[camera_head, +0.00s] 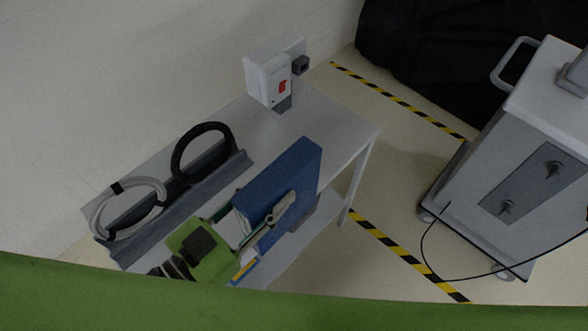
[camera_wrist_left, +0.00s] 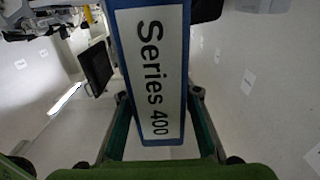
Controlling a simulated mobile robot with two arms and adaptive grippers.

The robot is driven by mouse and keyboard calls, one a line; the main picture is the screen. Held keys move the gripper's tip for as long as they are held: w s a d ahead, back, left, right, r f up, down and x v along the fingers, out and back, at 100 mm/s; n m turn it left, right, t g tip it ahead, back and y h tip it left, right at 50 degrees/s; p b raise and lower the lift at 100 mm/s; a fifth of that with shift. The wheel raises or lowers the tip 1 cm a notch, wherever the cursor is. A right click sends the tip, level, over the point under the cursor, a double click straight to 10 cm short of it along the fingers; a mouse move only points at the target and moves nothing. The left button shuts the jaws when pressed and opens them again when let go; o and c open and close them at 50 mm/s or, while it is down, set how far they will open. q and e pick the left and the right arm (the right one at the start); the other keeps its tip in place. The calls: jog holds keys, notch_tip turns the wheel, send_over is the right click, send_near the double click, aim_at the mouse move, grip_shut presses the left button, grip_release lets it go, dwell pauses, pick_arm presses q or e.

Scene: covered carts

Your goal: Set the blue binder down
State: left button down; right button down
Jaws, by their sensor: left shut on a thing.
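The blue binder (camera_head: 290,180) is upright over the front right part of the grey table (camera_head: 335,122) in the head view. I cannot tell whether its lower edge touches the tabletop. My left gripper (camera_head: 256,216) is shut on the binder, with one finger on each side of it. In the left wrist view the binder's spine (camera_wrist_left: 150,72), with a white label reading "Series 400", sits between the fingers of the left gripper (camera_wrist_left: 160,108). My right gripper is in neither view.
A grey trough rack (camera_head: 215,172) with a black cable coil (camera_head: 202,127) and a white cable coil (camera_head: 103,222) lines the table's back. A white box with a red switch (camera_head: 268,82) stands at the far end. A grey cart (camera_head: 470,165) is at right. Bare tabletop lies beyond the binder.

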pick_arm(q)
jog(key=w+a+f+b, duration=0.3)
jog(key=w+f+b, duration=0.1)
jog(key=w+f, duration=0.2)
jog(key=w+a+f+b, duration=0.3)
jog(key=w+f+b, duration=0.2)
jog(key=w+f, duration=0.1)
jog(key=shift+a+f, duration=0.25)
jog(key=shift+f, duration=0.2)
jog(key=c, duration=1.5)
grip_release()
jog(key=shift+f, duration=0.2)
jog(key=shift+r, duration=0.1)
